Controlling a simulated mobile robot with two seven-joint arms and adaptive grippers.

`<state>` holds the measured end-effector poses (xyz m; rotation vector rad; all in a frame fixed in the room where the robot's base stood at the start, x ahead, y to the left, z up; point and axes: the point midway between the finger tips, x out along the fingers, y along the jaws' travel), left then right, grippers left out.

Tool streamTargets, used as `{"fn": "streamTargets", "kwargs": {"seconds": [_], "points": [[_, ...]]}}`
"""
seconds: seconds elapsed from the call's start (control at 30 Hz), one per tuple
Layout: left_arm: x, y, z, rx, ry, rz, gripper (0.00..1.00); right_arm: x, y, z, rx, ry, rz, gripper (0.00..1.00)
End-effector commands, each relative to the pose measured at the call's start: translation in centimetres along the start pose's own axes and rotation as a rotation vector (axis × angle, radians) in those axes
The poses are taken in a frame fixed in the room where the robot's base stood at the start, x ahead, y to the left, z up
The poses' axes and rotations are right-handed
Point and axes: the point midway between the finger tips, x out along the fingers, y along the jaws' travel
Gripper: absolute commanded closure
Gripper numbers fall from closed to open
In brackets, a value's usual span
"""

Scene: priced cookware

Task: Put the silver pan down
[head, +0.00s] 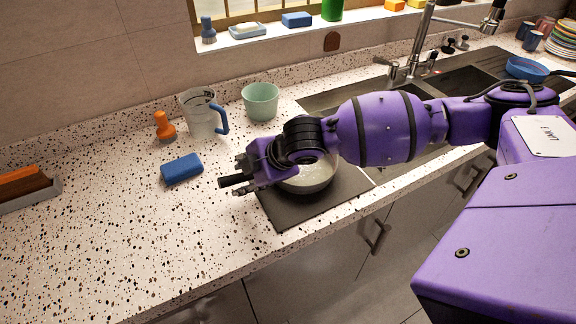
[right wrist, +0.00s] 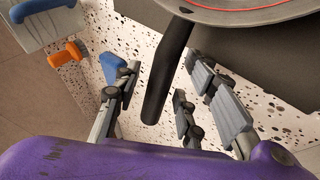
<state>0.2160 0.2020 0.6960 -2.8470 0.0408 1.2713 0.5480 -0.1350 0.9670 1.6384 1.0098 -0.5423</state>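The silver pan (head: 308,182) sits on a dark mat (head: 285,215) on the counter, partly hidden under my right arm. In the right wrist view its rim (right wrist: 235,17) shows at the top, and its black handle (right wrist: 168,80) points down between my fingers. My right gripper (head: 232,184) is at the handle side of the pan, low over the counter. In the right wrist view my right gripper (right wrist: 160,88) is open, with a visible gap between the handle and the fingers on both sides. My left gripper is not in view.
The sink (head: 450,90) lies to the right. The counter's front left is clear.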

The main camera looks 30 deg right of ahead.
Motion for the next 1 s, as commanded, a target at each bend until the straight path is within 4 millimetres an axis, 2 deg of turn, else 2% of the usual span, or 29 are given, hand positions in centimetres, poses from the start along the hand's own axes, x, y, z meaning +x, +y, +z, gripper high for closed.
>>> {"fn": "streamTargets", "kwargs": {"seconds": [0.13, 0.23, 0.47, 0.7, 0.83, 1.0], "points": [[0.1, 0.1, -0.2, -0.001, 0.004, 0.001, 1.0, -0.4, 0.4, -0.2, -0.003, 0.001, 0.005, 0.62], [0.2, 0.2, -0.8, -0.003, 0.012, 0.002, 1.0, -1.6, 0.5, -0.1, -0.002, 0.0, 0.006, 0.62], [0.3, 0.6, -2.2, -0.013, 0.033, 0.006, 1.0, -6.5, 0.6, -0.1, -0.005, -0.002, 0.008, 0.62], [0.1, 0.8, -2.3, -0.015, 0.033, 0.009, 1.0, -10.8, 0.4, -0.1, -0.003, 0.0, 0.005, 0.62], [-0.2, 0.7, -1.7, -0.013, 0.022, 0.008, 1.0, -11.9, 0.4, -0.2, -0.002, 0.001, 0.004, 0.62], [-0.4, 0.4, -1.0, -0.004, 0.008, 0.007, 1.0, -12.3, 0.3, -0.2, -0.001, 0.001, 0.001, 0.62]]}}
